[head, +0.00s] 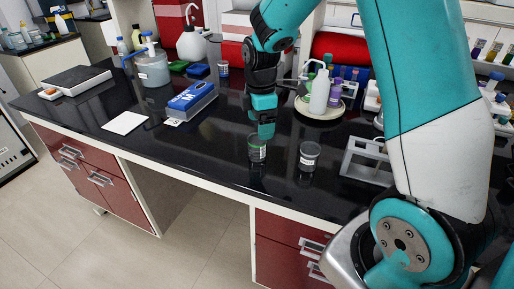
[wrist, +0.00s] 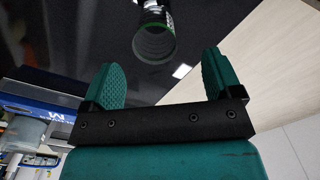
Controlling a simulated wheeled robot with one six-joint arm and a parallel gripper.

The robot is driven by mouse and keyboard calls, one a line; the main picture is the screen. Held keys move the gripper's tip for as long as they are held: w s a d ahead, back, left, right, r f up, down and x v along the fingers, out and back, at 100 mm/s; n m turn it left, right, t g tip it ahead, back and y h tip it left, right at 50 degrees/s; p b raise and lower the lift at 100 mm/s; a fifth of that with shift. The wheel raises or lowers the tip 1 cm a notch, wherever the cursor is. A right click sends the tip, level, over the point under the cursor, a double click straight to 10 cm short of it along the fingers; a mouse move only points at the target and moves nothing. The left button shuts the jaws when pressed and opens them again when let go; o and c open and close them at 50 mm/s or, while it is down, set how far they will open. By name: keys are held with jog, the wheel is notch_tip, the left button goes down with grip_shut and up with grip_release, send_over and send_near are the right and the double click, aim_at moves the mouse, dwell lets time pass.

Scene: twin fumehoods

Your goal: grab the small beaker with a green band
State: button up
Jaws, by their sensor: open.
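The small beaker with a green band (head: 257,149) stands upright on the black bench top near its front edge. In the wrist view the beaker (wrist: 154,38) shows its open mouth, with the green band around the rim, ahead of my gripper and between the lines of the two fingers. My gripper (wrist: 168,80) is open and empty, its teal pads apart. In the head view my gripper (head: 264,130) is just above and behind the beaker, overlapping it in the picture; whether they touch cannot be told there. In the wrist view they are apart.
A second small beaker (head: 309,156) stands just right of the green-banded one. A white rack (head: 366,162) is farther right. A blue box (head: 192,100) lies to the left. A plate with a white bottle (head: 319,92) is behind. The front bench left of the beaker is clear.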

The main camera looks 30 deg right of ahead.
aim_at(258, 148)
notch_tip(258, 148, down, 4)
jog(key=shift+f, duration=0.1)
jog(key=f, duration=0.1)
jog(key=f+p, duration=0.1)
jog(key=f, duration=0.3)
jog(key=shift+w+a+p, duration=0.15)
jog(key=shift+w+p, duration=0.25)
jog(key=shift+c, duration=0.3)
jog(key=c, duration=1)
